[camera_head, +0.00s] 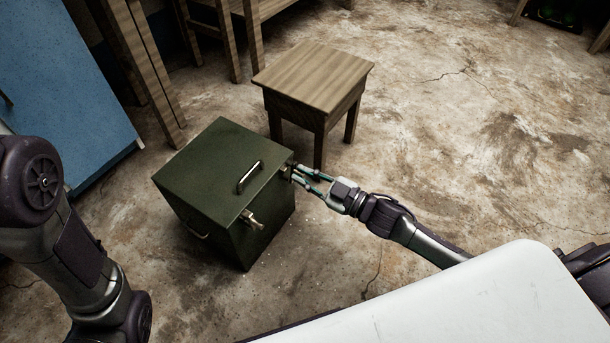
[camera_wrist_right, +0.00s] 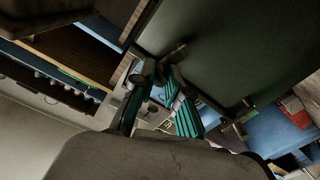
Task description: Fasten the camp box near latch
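The dark green camp box (camera_head: 222,185) stands on the floor with its lid down and a metal handle (camera_head: 248,177) on top. One latch (camera_head: 253,220) is on its front edge at the corner nearer to me. Another latch (camera_head: 288,168) is at the farther corner, partly hidden by my right gripper (camera_head: 297,174). In the right wrist view, the two teal fingers (camera_wrist_right: 157,75) are apart, their tips close to a latch piece (camera_wrist_right: 174,53) on the green box face (camera_wrist_right: 235,45). Contact cannot be told. My left gripper is out of view.
A small wooden stool (camera_head: 315,75) stands just behind the box. A blue panel (camera_head: 60,80) and wooden furniture legs (camera_head: 150,75) are at the back left. The stained concrete floor (camera_head: 440,130) to the right is clear.

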